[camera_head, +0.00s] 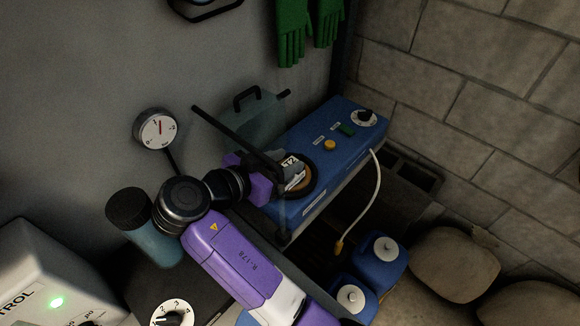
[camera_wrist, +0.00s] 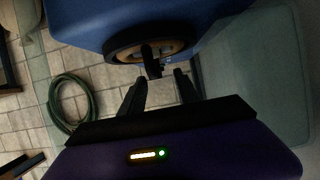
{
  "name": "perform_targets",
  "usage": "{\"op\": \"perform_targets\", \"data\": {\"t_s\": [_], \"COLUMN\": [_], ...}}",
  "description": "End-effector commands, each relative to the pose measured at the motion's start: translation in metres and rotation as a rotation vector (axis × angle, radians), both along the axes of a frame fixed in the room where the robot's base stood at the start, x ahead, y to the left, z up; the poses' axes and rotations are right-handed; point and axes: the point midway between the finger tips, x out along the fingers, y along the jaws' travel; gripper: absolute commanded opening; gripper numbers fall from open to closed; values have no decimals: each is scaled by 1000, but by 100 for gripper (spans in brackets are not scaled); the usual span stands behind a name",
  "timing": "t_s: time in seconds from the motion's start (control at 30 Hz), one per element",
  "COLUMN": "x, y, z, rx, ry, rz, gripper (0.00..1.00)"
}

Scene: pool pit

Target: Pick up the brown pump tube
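The brown pump tube (camera_wrist: 181,47) is a curved tan-brown band inside a round black-rimmed pump head on the blue pump case (camera_wrist: 85,22).
A pale hose (camera_head: 375,200) hangs from the case's right side. A grey-green jerrycan (camera_head: 250,115) stands behind the case, close to my gripper. Blue canisters (camera_head: 382,262) and sacks (camera_head: 455,262) are lower right. A coiled green hose (camera_wrist: 72,105) lies on the tiled floor.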

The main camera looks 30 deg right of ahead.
Motion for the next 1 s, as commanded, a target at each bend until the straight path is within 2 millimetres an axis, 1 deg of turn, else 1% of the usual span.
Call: {"op": "perform_targets", "data": {"t_s": [0.1, 0.2, 0.3, 0.57, 0.6, 0.67, 0.7, 0.8, 1.0], "x": [3, 8, 12, 13, 13, 13, 13, 13, 13], "y": [-18, -30, -37, -40, -40, -40, -40, -40, -40], "z": [-2, -8, -12, -15, -15, -15, -15, -15, -14], "rx": [-1, -1, -1, 1, 1, 1, 1, 0, 0], "ry": [4, 2, 2, 1, 1, 0, 0, 0, 0], "rz": [-3, -2, -1, 0, 0, 0, 0, 0, 0], "gripper": [38, 38, 38, 38, 36, 24, 17, 0, 0]}}
